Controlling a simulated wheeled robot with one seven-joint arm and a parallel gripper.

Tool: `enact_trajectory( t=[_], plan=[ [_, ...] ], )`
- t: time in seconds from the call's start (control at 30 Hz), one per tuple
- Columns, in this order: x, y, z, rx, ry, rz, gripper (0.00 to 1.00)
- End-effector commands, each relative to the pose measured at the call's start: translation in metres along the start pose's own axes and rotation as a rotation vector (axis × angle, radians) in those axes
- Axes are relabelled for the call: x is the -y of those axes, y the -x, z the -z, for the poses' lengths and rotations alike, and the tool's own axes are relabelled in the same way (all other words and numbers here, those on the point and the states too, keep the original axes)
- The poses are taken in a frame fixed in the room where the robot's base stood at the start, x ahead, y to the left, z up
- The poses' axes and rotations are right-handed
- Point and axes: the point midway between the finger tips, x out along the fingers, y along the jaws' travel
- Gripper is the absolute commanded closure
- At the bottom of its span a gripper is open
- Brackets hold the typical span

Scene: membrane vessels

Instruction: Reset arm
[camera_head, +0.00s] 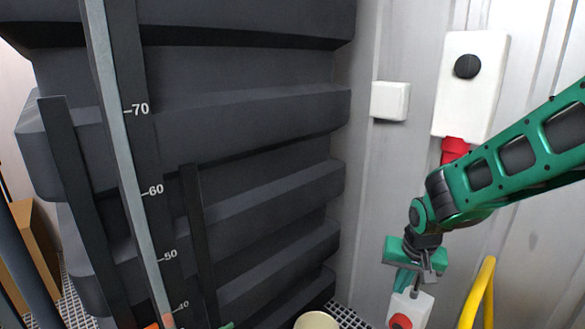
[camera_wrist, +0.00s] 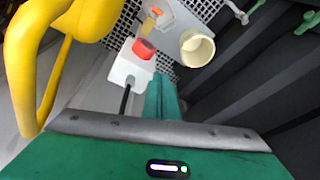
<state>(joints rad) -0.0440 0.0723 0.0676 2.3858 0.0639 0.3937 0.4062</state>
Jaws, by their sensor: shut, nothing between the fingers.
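My green arm reaches in from the right in the head view and ends in my gripper (camera_head: 405,283), which points downward in front of the pale metal wall. The gripper is shut and holds nothing. In the wrist view, its green fingers (camera_wrist: 162,98) show close together at the middle. Just beyond the fingers is a white box with a red button (camera_wrist: 144,48); in the head view the same red button (camera_head: 401,321) is at the bottom edge, below the gripper. I cannot tell the gap between the fingers and the box.
A yellow rail (camera_head: 479,295) stands right of the gripper and shows large in the wrist view (camera_wrist: 30,60). A cream cup-like pipe end (camera_head: 316,320) is left of the button box. A large dark ribbed tank (camera_head: 240,130) fills the left. A white box with a black knob (camera_head: 468,85) hangs on the wall.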

Motion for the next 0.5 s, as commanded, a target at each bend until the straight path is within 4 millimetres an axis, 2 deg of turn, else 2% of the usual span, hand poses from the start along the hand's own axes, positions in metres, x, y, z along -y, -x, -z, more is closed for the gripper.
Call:
enact_trajectory(
  t=[0.03,0.2,0.5],
  plan=[
    [-0.005,0.018,-0.002,-0.018,0.026,0.007,1.0],
    [-0.023,0.065,-0.017,-0.05,0.13,0.019,1.0],
    [-0.048,0.126,-0.052,-0.104,0.297,0.039,1.0]
  ],
)
